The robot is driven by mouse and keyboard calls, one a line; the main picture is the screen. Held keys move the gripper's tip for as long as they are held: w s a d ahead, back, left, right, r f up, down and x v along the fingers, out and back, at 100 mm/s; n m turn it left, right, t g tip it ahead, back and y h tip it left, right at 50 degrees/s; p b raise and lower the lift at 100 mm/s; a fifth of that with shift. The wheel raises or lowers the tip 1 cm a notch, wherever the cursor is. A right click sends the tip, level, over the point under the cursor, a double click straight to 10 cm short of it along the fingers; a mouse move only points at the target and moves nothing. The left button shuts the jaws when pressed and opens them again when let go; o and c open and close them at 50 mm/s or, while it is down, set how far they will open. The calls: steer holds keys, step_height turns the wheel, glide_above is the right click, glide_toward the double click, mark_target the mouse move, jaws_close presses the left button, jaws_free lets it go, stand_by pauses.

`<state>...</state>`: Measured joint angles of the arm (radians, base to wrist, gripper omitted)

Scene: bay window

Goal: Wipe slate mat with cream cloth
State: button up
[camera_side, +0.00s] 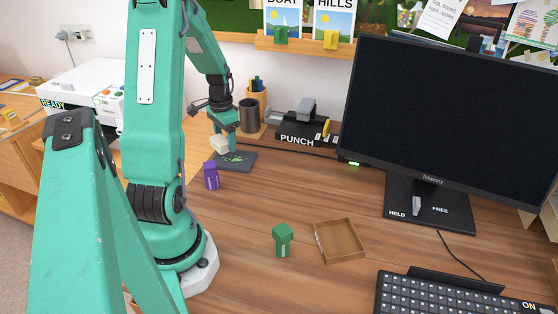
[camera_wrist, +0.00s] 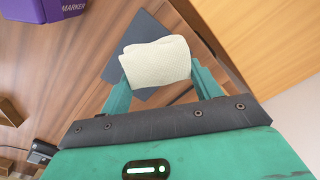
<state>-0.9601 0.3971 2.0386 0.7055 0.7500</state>
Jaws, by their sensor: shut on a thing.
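The slate mat (camera_side: 241,163) is a small dark grey square on the desk, below my gripper in the side view. Some greenish marks show on it there. In the wrist view the mat (camera_wrist: 146,28) is partly hidden behind the cloth and fingers. The cream cloth (camera_wrist: 156,61) is a folded wad between my two green fingers, and it also shows in the side view (camera_side: 219,144). My gripper (camera_side: 221,141) is shut on the cloth, over the mat's left part. Whether the cloth touches the mat, I cannot tell.
A purple marker block (camera_side: 211,176) stands close to the mat's front left. A green block (camera_side: 283,240) and a wooden tray (camera_side: 338,241) sit nearer. The desk between is clear.

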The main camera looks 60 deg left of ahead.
mark_target(251, 158)
step_height(251, 158, down, 3)
steer(key=shift+r, duration=0.1)
steer(key=shift+w+d+f, duration=0.15)
steer(key=shift+w+f, duration=0.05)
steer(key=shift+w+d+f, duration=0.2)
steer(key=shift+w+d, duration=0.35)
steer(key=shift+w, duration=0.05)
steer(key=shift+c, duration=0.4)
steer(key=shift+w+d, duration=0.9)
steer(key=shift+w, duration=0.2)
steer(key=shift+w+d, duration=0.9)
steer(key=shift+w, duration=0.2)
steer(key=shift+s+a, duration=1.25)
steer(key=shift+s, duration=0.3)
steer(key=shift+s+a, duration=1.25)
steer(key=shift+s, duration=0.25)
steer(key=shift+r, duration=4.2)
steer(key=shift+w, duration=0.1)
